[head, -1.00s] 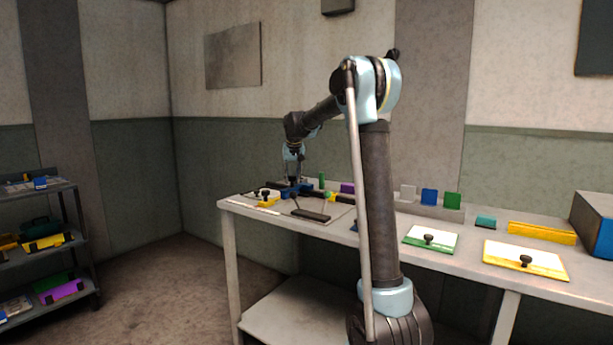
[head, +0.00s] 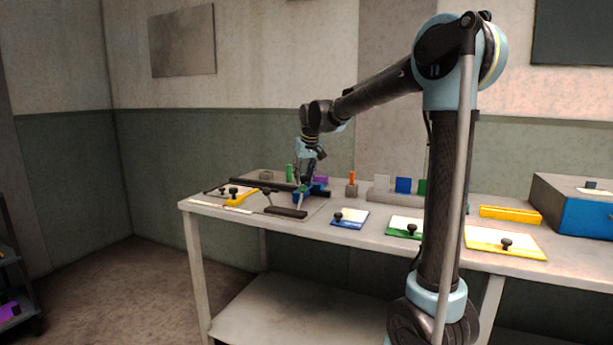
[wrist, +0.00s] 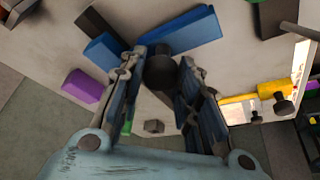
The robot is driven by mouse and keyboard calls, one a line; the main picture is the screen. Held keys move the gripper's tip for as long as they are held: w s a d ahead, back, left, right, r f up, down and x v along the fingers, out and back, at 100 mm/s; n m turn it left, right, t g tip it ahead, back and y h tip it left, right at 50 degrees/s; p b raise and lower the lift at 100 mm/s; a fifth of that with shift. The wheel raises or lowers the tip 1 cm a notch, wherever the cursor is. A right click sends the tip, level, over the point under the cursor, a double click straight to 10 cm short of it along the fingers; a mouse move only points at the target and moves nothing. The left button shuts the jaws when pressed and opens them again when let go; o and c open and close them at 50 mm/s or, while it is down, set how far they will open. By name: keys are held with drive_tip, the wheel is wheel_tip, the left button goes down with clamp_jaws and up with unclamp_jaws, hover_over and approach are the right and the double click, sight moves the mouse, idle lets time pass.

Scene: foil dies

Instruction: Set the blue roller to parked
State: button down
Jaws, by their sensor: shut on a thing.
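The blue roller (head: 319,192) is at the right end of a dark rail (head: 262,184) on the left part of the workbench. In the wrist view the blue roller (wrist: 183,33) has blue parts on both sides of a black upright knob (wrist: 160,72). My gripper (head: 307,181) is over the roller. In the wrist view my gripper (wrist: 160,80) has its fingers closed around the black knob. The fingers hide part of the roller, and no parked mark can be made out.
A yellow piece with a black knob (head: 240,197) and a dark bar (head: 287,211) lie near the rail. A purple block (wrist: 84,86) and green post (head: 289,172) stand close behind. Blue, green and yellow plates (head: 505,252) lie to the right. An orange-topped post (head: 351,180) stands beyond the roller.

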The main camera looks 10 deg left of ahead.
drive_tip(key=shift+w+d+r, duration=0.1)
drive_tip(key=shift+w+d, duration=0.15)
drive_tip(key=shift+d, duration=0.15)
drive_tip(key=c, duration=1.2)
unclamp_jaws()
drive_tip(key=shift+d, duration=0.15)
drive_tip(key=shift+s, duration=0.1)
drive_tip(key=shift+s+r, duration=0.1)
drive_tip(key=shift+s, duration=0.05)
drive_tip(key=v, duration=1.1)
drive_tip(key=shift+r, duration=0.25)
